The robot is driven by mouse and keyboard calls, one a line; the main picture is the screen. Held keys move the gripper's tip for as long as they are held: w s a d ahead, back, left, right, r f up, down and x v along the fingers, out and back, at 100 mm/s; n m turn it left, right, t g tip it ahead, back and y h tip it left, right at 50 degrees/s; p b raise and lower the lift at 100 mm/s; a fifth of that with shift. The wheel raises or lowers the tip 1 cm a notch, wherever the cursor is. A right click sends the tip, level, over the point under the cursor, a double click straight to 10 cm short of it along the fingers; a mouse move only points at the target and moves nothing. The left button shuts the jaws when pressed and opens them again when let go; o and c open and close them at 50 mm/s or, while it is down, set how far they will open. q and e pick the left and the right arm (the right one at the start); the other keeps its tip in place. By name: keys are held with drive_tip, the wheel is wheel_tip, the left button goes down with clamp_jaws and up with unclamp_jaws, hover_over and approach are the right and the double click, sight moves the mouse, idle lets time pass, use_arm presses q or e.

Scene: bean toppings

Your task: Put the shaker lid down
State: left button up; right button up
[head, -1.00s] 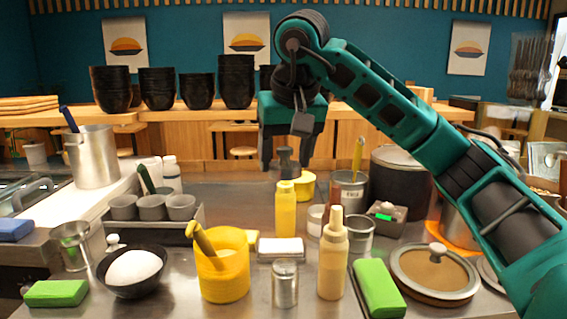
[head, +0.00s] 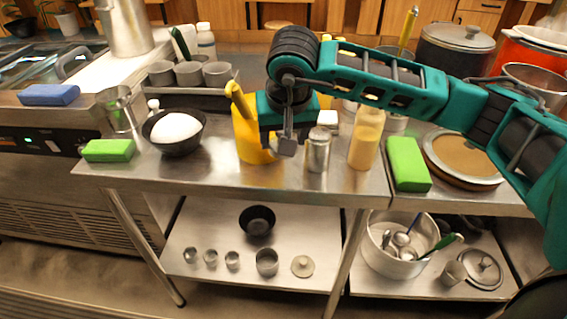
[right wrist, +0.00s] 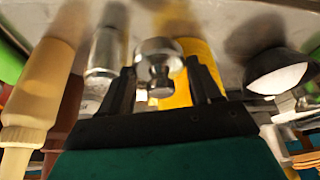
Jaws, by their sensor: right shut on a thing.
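My right gripper (head: 272,150) is above the front of the steel table, in front of the yellow container (head: 243,135). In the right wrist view, the gripper (right wrist: 160,80) is shut on a small round metal lid with a knob, the shaker lid (right wrist: 158,52). The lid is hidden in the head view. A metal shaker (head: 318,152) stands upright just right of the gripper; it also shows in the right wrist view (right wrist: 106,50). My left gripper is not in view.
A cream bottle (head: 366,140) and green sponge (head: 407,163) stand to the right. A black bowl with a white mound (head: 175,130) and another green sponge (head: 108,150) are left. Bare steel tabletop (head: 215,178) lies along the front edge. Small cups sit on the lower shelf (head: 190,230).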

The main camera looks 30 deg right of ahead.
wheel_tip(320, 180, down, 3)
drive_tip(key=shift+r, duration=0.1)
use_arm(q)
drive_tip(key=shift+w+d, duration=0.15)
use_arm(e)
drive_tip(key=shift+f, duration=2.1)
drive_tip(key=shift+f+b, duration=0.15)
drive_tip(key=shift+b, duration=0.25)
drive_tip(key=o, duration=0.5)
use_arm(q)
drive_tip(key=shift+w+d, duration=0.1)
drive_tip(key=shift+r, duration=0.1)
